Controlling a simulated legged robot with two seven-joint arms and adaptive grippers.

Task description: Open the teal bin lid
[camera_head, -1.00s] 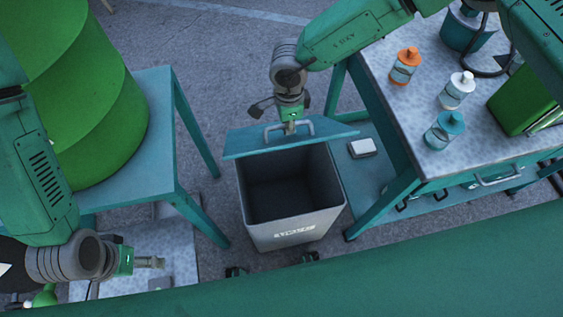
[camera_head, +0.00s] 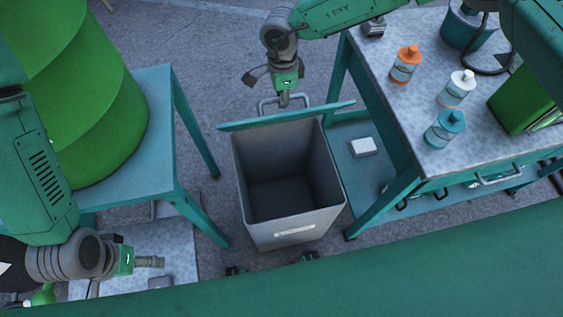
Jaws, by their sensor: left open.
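The bin (camera_head: 297,237) is a light grey box on the floor between the two tables, with its dark, empty inside in view. Its teal lid (camera_head: 325,114) stands up at the bin's back edge and shows as a thin, nearly edge-on strip. The lid's grey handle (camera_head: 304,99) sticks out on the far side. My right gripper (camera_head: 284,99) points down at the handle; I cannot tell whether its fingers touch or grip it. My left gripper (camera_head: 151,262) is open and empty at the lower left, well away from the bin.
A green barrel (camera_head: 85,100) stands on the left teal table (camera_head: 152,105). The right table (camera_head: 375,75) holds orange, white and teal-capped bottles (camera_head: 445,130) and a green box (camera_head: 527,100). A white box (camera_head: 363,147) lies on its lower shelf. A green beam crosses the front.

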